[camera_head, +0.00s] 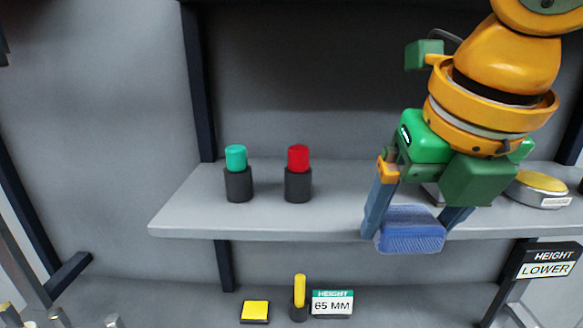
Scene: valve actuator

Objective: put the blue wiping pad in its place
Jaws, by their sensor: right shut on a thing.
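The blue wiping pad (410,231) is held between the fingers of my right gripper (413,222), in front of the grey shelf's front edge. My right gripper points down and is shut on the pad. The pad covers part of the shelf edge, and I cannot tell whether it touches the shelf. My left gripper is not in view.
The grey shelf (250,222) bears a green-topped knob (237,172), a red-topped knob (298,173) and a round yellow-topped device (540,189). Below are a yellow block (255,311), a yellow lever (299,292), a "65 MM" sign (332,303) and a "LOWER" sign (546,262).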

